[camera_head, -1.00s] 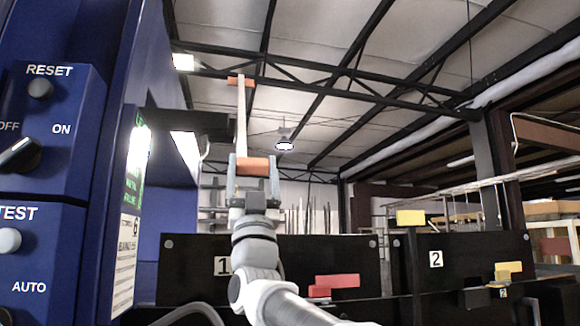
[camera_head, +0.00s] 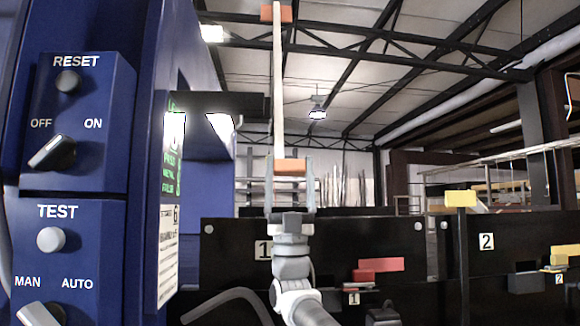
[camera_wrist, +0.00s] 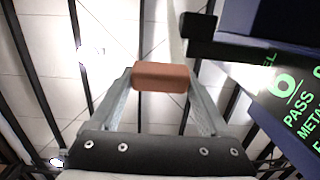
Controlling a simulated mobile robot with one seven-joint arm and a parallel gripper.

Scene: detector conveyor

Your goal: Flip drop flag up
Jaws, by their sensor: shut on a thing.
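My gripper (camera_head: 290,166) is raised in front of the dark panels, fingers pointing up, shut on the orange block at the lower end of a thin pale wand (camera_head: 277,85). The wand stands nearly upright, with another orange block at its top. In the wrist view the orange block (camera_wrist: 161,76) sits between the fingertips. A red flag-like piece (camera_head: 381,264) lies level at the panel marked 1, right of and below my gripper. A yellow piece (camera_head: 460,198) tops a dark post near panel 2. More yellow pieces (camera_head: 566,250) show at the right edge. I cannot tell which is the drop flag.
A blue machine (camera_head: 75,130) with RESET and TEST buttons and switches fills the left. Its dark arm-like bar (camera_head: 215,106) reaches close to the wand. Its green display also shows in the wrist view (camera_wrist: 285,85). Dark panels (camera_head: 225,270) stand low across the middle.

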